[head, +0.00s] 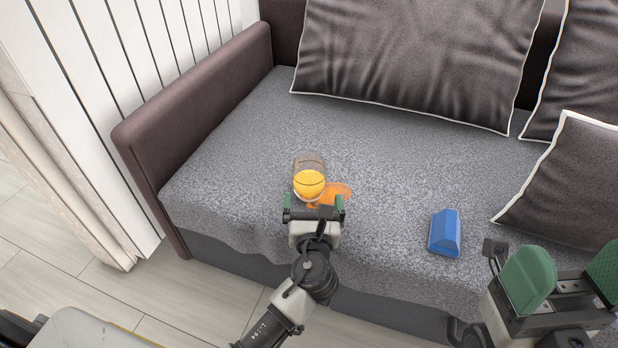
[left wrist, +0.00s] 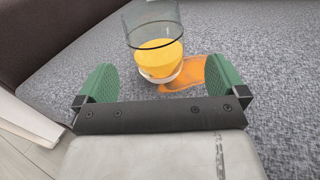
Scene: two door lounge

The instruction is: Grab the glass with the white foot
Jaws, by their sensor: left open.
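A clear glass (head: 309,180) with orange liquid in it stands upright on the grey sofa seat. In the left wrist view the glass (left wrist: 155,42) shows a white foot at its base. My left gripper (head: 314,203) is open, just on the near side of the glass. In the left wrist view its two green fingers (left wrist: 163,82) are apart with nothing between them, and the glass is a little beyond them. My right gripper (head: 570,279) is at the lower right, its green fingers apart and empty, away from the glass.
An orange spill (head: 333,194) lies on the seat right beside the glass. A blue block-like object (head: 445,233) lies to the right near the front edge. Dark cushions (head: 415,55) line the back; the sofa arm (head: 200,95) rises at the left. The seat around the glass is otherwise clear.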

